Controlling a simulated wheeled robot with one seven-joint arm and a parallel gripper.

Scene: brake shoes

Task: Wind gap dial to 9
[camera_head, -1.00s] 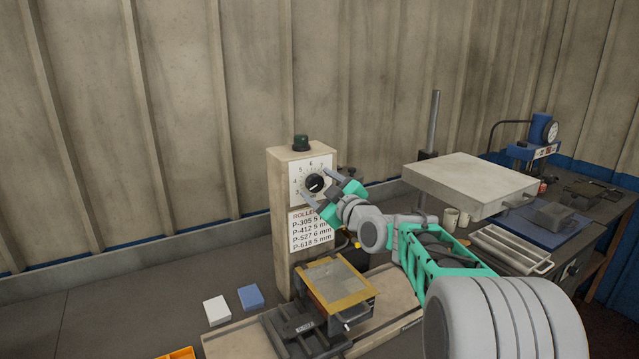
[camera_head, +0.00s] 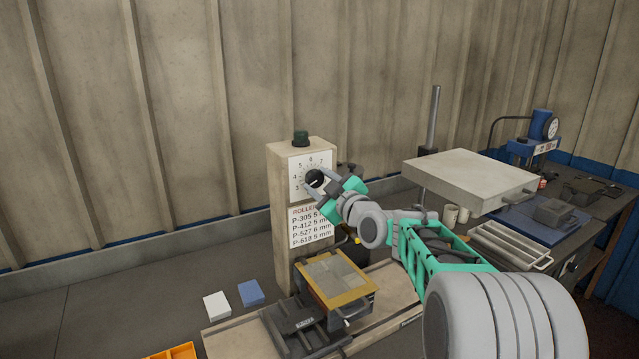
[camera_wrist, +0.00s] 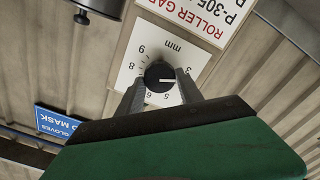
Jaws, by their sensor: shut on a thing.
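The gap dial (camera_head: 299,168) is a white numbered plate on the front of a beige post. Its round black knob (camera_wrist: 160,75) carries a white pointer line. In the wrist view, where the plate appears upside down, the pointer points right, toward the low-number side near the 3. The 9 shows at the upper left there. My gripper (camera_head: 322,184) is shut on the knob, with one grey finger on each side of it in the wrist view (camera_wrist: 160,84). The fingers and green gripper body hide part of the plate's right and lower side in the head view.
A roller gap card (camera_head: 310,228) is below the dial. A dark green cap (camera_head: 301,138) tops the post. A tray-like block (camera_head: 335,281) stands at its foot. White and blue blocks (camera_head: 250,293) lie left. A raised grey plate (camera_head: 470,180) is right of my arm.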

